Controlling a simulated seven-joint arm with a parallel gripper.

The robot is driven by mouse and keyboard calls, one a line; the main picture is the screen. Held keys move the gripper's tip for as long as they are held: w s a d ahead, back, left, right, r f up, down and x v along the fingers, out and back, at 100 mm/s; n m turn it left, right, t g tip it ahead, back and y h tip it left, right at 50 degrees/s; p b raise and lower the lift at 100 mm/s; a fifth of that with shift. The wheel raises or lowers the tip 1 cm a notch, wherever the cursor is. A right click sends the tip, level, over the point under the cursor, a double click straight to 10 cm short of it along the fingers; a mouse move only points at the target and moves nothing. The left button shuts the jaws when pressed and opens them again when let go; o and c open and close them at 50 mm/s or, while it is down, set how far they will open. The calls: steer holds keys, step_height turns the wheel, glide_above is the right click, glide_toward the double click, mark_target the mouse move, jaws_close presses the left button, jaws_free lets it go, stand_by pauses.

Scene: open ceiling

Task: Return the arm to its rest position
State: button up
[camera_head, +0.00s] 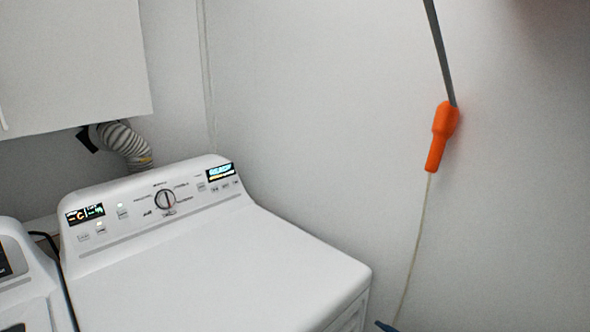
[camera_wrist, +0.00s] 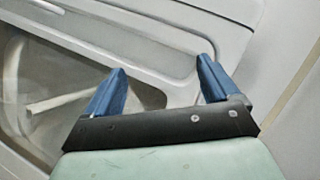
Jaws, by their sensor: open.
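My gripper (camera_wrist: 163,78) is open in the wrist view, with its two blue fingers apart and nothing between them. Beyond the fingers is the pale front of a machine with a rounded, recessed panel (camera_wrist: 150,45). I cannot tell from this view whether the fingers touch it. In the head view only a small blue tip, which looks like part of my gripper (camera_head: 385,326), shows at the bottom edge, right of the white machine's front corner. The rest of my arm is out of sight there.
A white machine (camera_head: 230,270) with a knob and lit displays stands against the wall, beside another white machine (camera_head: 25,285). An orange-ended grey rod (camera_head: 440,140) hangs with a cord at the right. A white cabinet (camera_head: 75,60) and ribbed hose (camera_head: 125,145) are upper left.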

steer(key=s+a+f+n+g+h, duration=0.1)
steer(key=s+f+n+g, duration=0.15)
steer(key=f, duration=0.45)
steer(key=s+a+f+n+g+h, duration=0.1)
steer(key=s+f, duration=0.3)
steer(key=f, duration=0.3)
steer(key=s+a+f+n+g+h, duration=0.4)
steer(key=s+a+f+g+h, duration=0.2)
steer(key=s+a+f+g, duration=0.5)
steer(key=s+d+f+n+h, duration=0.3)
steer(key=s+f+n+h, duration=0.1)
steer(key=s+h, duration=0.2)
steer(key=s+d+f+n+g+h, duration=0.1)
steer(key=s+d+f+n+h, duration=0.3)
steer(key=s, duration=0.4)
steer(key=shift+s+f+h, duration=0.4)
steer(key=shift+f+h, duration=0.4)
steer(key=shift+h, duration=0.4)
